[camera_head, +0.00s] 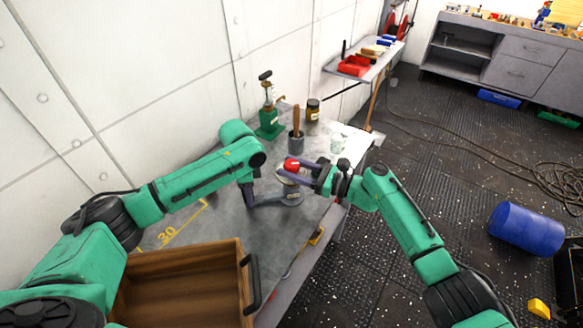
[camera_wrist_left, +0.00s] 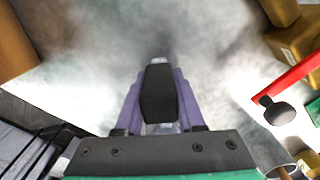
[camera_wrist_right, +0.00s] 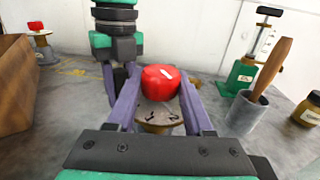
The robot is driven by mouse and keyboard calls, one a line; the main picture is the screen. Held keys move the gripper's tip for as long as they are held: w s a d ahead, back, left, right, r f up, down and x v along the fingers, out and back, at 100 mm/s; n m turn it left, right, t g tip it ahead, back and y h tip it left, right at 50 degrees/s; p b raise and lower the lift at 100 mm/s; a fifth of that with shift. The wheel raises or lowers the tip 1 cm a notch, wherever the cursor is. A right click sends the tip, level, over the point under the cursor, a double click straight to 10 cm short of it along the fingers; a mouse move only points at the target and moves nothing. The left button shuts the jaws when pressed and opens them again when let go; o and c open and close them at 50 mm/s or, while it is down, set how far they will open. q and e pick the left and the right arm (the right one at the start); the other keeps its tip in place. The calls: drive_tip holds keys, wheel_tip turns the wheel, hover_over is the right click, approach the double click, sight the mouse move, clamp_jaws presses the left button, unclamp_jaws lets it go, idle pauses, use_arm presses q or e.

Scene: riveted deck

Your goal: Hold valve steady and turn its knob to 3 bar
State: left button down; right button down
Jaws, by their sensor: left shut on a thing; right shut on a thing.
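The valve (camera_head: 294,182) stands on the grey bench, with a red knob (camera_head: 291,164) on top. In the right wrist view the knob (camera_wrist_right: 160,82) bears a white mark and sits above a round pale dial plate (camera_wrist_right: 157,116) with dark marks; its numbers are not readable. My right gripper (camera_head: 300,170) is shut on the knob, one finger on each side. My left gripper (camera_head: 289,199) is lower and shut on the valve's body near the bench. In the left wrist view, a black shape (camera_wrist_left: 160,92) lies between its purple fingers, and the valve is mostly hidden.
A wooden box (camera_head: 180,288) with a dark handle stands at the near left. A second red-knobbed piece (camera_wrist_right: 38,30) stands farther back.

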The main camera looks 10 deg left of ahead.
drive_tip(key=shift+s+g, duration=0.15)
drive_tip(key=shift+g, duration=0.25)
drive_tip(key=shift+c, duration=1.4)
unclamp_jaws()
drive_tip(key=shift+d, duration=0.1)
drive_tip(key=s+d, duration=0.1)
drive_tip(key=d, duration=1)
drive_tip(key=shift+s+d, duration=0.35)
drive_tip(key=shift+d, duration=0.05)
